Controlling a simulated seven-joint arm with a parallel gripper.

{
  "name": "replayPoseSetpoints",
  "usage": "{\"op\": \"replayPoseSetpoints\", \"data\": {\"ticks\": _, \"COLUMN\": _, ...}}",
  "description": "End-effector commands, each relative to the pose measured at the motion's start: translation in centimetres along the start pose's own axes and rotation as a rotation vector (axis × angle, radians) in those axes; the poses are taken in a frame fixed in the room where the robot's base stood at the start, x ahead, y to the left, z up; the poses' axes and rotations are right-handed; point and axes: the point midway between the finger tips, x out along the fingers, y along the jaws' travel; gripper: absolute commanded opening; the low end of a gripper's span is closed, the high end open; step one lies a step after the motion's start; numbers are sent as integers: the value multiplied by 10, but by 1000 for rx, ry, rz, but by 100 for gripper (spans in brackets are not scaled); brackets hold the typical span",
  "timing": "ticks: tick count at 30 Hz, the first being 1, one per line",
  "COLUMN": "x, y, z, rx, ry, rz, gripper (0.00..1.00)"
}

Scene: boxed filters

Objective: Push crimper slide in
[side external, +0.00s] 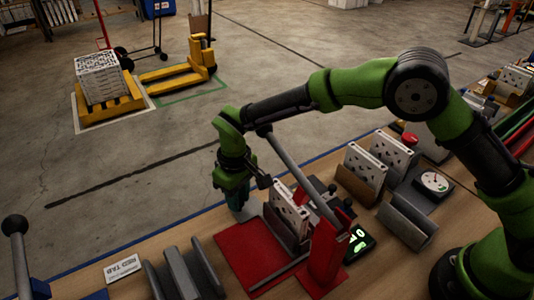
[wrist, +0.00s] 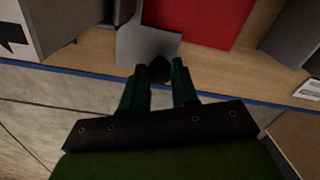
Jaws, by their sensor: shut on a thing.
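The crimper has a flat red base (side external: 243,248) and a red post (side external: 325,252) with a long grey lever (side external: 310,190) slanting up from it. Its grey slide (wrist: 145,45) sticks out past the edge of the red base (wrist: 205,18) in the wrist view and ends in a black knob (wrist: 160,68). My gripper (wrist: 162,72) is shut on this knob, with one dark green finger on either side. In the side view my gripper (side external: 238,194) points down at the far edge of the crimper. The knob is hidden there.
A white patterned filter (side external: 288,205) stands upright in a holder beside the lever. More filters (side external: 364,165) stand in holders to the right, near a round dial gauge (side external: 434,182). Grey upright plates (side external: 181,272) and a "RED TAB" label (side external: 122,267) lie to the left.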

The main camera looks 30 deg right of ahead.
Motion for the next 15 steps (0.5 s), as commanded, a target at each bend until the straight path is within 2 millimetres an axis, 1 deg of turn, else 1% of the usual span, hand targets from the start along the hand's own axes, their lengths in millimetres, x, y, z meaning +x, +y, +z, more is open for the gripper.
{"op": "replayPoseSetpoints", "data": {"ticks": 1, "x": -1, "y": 7, "z": 2, "rx": 12, "ry": -9, "rz": 10, "gripper": 33}}
{"op": "replayPoseSetpoints", "data": {"ticks": 5, "x": -1, "y": 7, "z": 2, "rx": 11, "ry": -8, "rz": 9, "gripper": 53}}
{"op": "replayPoseSetpoints", "data": {"ticks": 6, "x": 0, "y": 6, "z": 2, "rx": 11, "ry": -8, "rz": 8, "gripper": 54}}
{"op": "replayPoseSetpoints", "data": {"ticks": 15, "x": 0, "y": 2, "z": 1, "rx": 7, "ry": -7, "rz": 6, "gripper": 54}}
